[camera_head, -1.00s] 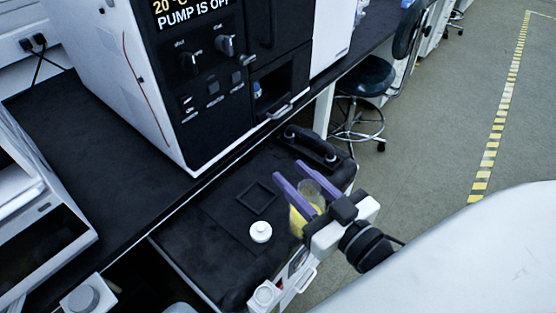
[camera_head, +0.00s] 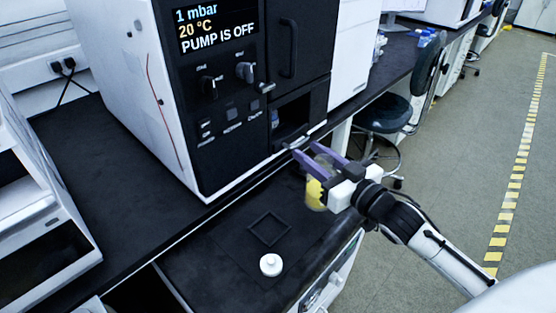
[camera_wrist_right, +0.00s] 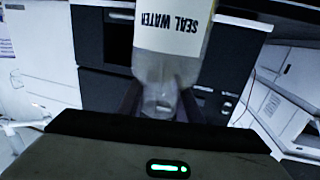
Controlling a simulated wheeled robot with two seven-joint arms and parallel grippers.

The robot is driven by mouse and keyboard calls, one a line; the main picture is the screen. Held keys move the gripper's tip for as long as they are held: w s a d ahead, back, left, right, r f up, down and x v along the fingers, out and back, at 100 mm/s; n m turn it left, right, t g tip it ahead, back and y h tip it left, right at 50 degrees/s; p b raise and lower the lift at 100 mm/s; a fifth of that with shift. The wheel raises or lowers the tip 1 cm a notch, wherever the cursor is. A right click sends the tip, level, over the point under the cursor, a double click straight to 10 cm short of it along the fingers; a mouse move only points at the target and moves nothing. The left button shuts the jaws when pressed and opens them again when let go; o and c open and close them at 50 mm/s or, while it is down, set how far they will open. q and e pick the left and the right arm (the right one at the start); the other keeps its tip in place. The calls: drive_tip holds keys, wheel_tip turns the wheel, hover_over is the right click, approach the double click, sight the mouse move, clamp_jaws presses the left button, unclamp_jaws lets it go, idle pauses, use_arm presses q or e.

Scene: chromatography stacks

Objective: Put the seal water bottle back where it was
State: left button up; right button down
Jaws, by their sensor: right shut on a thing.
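The seal water bottle (camera_head: 315,194), clear with a yellow part, is held in the air by my right gripper (camera_head: 317,158), whose purple fingers are shut on it. The bottle is above the far right part of the low black-topped cart, in front of the machine. In the right wrist view the bottle (camera_wrist_right: 170,62) shows a "SEAL WATER" label, upside down in the picture, between the dark fingers. A square black frame (camera_head: 249,232) lies empty on the cart top, and a white cap (camera_head: 270,265) sits near it. My left gripper is not in view.
The pump machine (camera_head: 130,85) stands on the black bench (camera_head: 95,165) behind the cart (camera_head: 220,262). Its display reads "PUMP IS OFF". An open recess (camera_head: 293,124) is low in its front. A stool (camera_head: 385,115) stands right of the machine, with open floor beyond.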

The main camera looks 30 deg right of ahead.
sight(308, 183)
drive_tip(key=w+a, duration=0.1)
drive_tip(key=w, duration=0.2)
drive_tip(key=w+a+f, duration=0.1)
drive_tip(key=w, duration=0.2)
drive_tip(key=w+a+f, duration=0.1)
drive_tip(key=w, duration=0.3)
drive_tip(key=shift+a, duration=0.25)
wheel_tip(308, 183, down, 5)
drive_tip(key=shift+r+b, duration=0.2)
drive_tip(key=shift+b, duration=0.35)
drive_tip(key=shift+w+f, duration=0.1)
drive_tip(key=shift+f, duration=0.05)
drive_tip(key=shift+f, duration=0.15)
drive_tip(key=c, duration=1.3)
unclamp_jaws()
drive_tip(key=s, duration=0.4)
drive_tip(key=s+d, duration=0.1)
drive_tip(key=s, duration=0.7)
drive_tip(key=shift+d+r+p, duration=0.3)
drive_tip(key=shift+r, duration=0.05)
